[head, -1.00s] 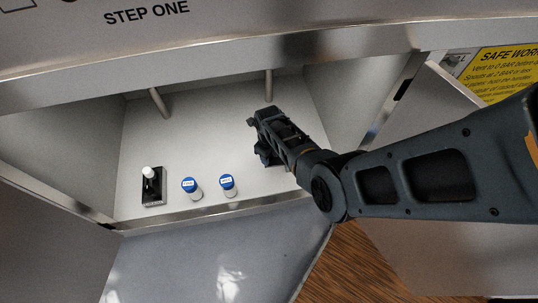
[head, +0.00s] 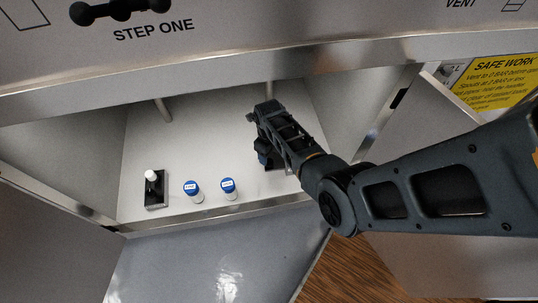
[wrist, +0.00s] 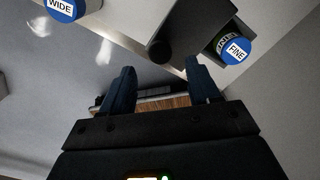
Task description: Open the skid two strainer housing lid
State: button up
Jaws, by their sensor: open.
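My gripper (head: 264,150) is low inside the open bay, at its right part. In the wrist view its two blue fingers (wrist: 158,74) stand apart with nothing held between them. A dark block (wrist: 205,28) with a round black knob (wrist: 160,51) lies just beyond the fingertips in that view. In the head view my gripper mostly hides what is beneath it. No strainer housing lid can be made out for sure in either view.
Two blue-capped bottles (head: 193,191) (head: 229,188) and a black block with a white knob (head: 155,188) stand left of my gripper. Wrist-view caps read WIDE (wrist: 61,7) and FINE (wrist: 236,50). The STEP ONE panel (head: 230,40) overhangs the bay. A yellow sign (head: 497,82) is right.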

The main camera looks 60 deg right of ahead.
jog(key=shift+r, duration=1.25)
jog(key=s+d+n+t+h, duration=0.2)
jog(key=s+n+t+h, duration=0.1)
jog(key=s+n, duration=0.55)
jog(key=s+a+r+n+t+p, duration=0.1)
jog(key=s+a+r+n+t, duration=0.2)
jog(key=s+r+n, duration=0.5)
jog(key=s+a+r+n+t+y, duration=0.1)
jog(key=s+a+r+n+t, duration=0.2)
jog(key=a+r+n, duration=0.3)
jog(key=s+a+r+n+t+y, duration=0.1)
jog(key=s+a+r+n+t, duration=0.2)
jog(key=r, duration=1.2)
jog(key=s+a+r+n+t+y, duration=0.1)
jog(key=s+a+r+n+t, duration=0.2)
jog(key=a+r+n, duration=0.6)
jog(key=shift+s+r+n+p, duration=0.35)
jog(key=shift+s+r+n, duration=0.6)
jog(key=shift+s+n, duration=0.15)
